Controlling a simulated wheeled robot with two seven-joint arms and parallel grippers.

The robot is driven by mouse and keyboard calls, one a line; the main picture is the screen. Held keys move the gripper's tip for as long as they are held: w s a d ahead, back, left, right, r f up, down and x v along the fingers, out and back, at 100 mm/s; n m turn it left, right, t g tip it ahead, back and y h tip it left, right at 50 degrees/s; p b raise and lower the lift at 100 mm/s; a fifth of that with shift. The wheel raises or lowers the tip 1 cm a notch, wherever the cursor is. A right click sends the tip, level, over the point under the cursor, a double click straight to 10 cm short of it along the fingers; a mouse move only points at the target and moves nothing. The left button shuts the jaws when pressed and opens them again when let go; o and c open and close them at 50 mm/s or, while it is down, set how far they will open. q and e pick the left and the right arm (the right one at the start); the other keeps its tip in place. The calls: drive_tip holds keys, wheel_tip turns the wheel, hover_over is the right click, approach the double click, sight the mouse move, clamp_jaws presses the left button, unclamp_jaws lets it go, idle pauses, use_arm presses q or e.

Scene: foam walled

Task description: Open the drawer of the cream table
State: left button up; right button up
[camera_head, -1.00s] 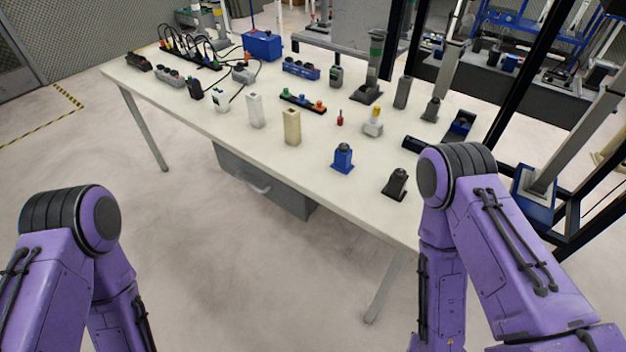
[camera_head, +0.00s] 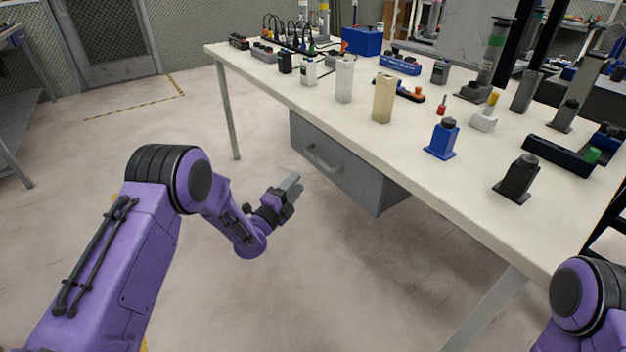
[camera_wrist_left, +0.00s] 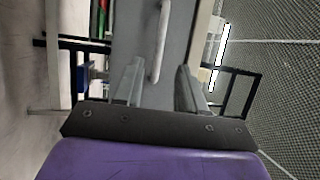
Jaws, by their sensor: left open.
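The cream table (camera_head: 300,88) stands at the right with a grey drawer (camera_head: 350,172) hung under its top. The drawer is shut, with a pale bar handle (camera_head: 322,160) on its front. My left gripper (camera_head: 293,186) is just in front of the drawer, a little below and left of the handle, and apart from it. In the left wrist view the gripper (camera_wrist_left: 160,85) is open, its two fingers apart, with the handle (camera_wrist_left: 159,42) ahead between them and the drawer front (camera_wrist_left: 185,30) behind. My right gripper is out of view; only part of my right arm shows.
The tabletop holds a blue box (camera_head: 362,40), a beige block (camera_head: 383,98), a blue device (camera_head: 442,138) and a black device (camera_head: 517,178). A table leg (camera_head: 229,112) stands left of the drawer. The floor before the drawer is clear.

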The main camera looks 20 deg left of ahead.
sight(316, 160)
use_arm(q)
drive_tip(key=x, duration=1)
drive_tip(key=shift+b, duration=0.3)
drive_tip(key=shift+c, duration=0.3)
drive_tip(key=shift+s+d, duration=0.1)
clamp_jaws()
